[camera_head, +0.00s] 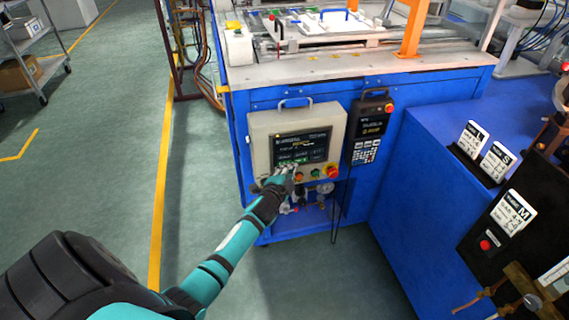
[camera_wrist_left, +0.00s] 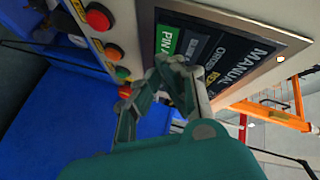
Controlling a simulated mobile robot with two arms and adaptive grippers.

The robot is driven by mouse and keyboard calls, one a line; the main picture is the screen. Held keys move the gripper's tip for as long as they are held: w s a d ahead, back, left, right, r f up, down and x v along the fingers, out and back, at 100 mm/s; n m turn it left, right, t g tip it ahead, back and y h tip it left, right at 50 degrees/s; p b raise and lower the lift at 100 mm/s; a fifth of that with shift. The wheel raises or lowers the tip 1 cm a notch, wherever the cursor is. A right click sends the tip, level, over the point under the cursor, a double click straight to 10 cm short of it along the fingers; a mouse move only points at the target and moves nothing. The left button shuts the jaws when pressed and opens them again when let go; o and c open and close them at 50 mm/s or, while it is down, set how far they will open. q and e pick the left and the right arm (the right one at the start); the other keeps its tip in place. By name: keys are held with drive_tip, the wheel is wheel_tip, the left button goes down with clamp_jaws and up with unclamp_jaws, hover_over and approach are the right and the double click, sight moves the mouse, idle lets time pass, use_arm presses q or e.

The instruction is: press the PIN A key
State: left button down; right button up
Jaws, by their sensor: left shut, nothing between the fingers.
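The control panel (camera_head: 256,125) is a beige box on the front of the blue machine, with a dark touch screen (camera_head: 303,143). In the left wrist view the screen (camera_wrist_left: 228,52) shows turned on its side, with "MANUAL" at its top. The green PIN A key (camera_wrist_left: 166,42) lies at the screen's lower edge, its label partly hidden behind my fingers. My left gripper (camera_head: 284,172) is shut and empty, with its fingertips at the screen's lower edge. In the left wrist view the fingertips (camera_wrist_left: 174,64) are right beside the green key. I cannot tell whether they touch it.
A red stop button (camera_head: 332,171) and several smaller buttons sit below the screen. A dark handheld pendant (camera_head: 369,128) hangs to the right of the panel. Pipes and gauges (camera_head: 312,194) lie under it.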

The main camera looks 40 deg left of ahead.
use_arm(q)
drive_tip(key=shift+a, duration=0.1)
idle(0.6)
drive_tip(key=shift+w+a, duration=0.25)
drive_tip(key=shift+w+a, duration=0.2)
drive_tip(key=shift+a, duration=0.05)
idle(0.6)
drive_tip(key=shift+d, duration=0.1)
drive_tip(key=shift+s+d, duration=0.5)
idle(0.4)
drive_tip(key=shift+s+d+p, duration=0.65)
drive_tip(key=shift+s+d, duration=0.95)
drive_tip(key=shift+d, duration=0.3)
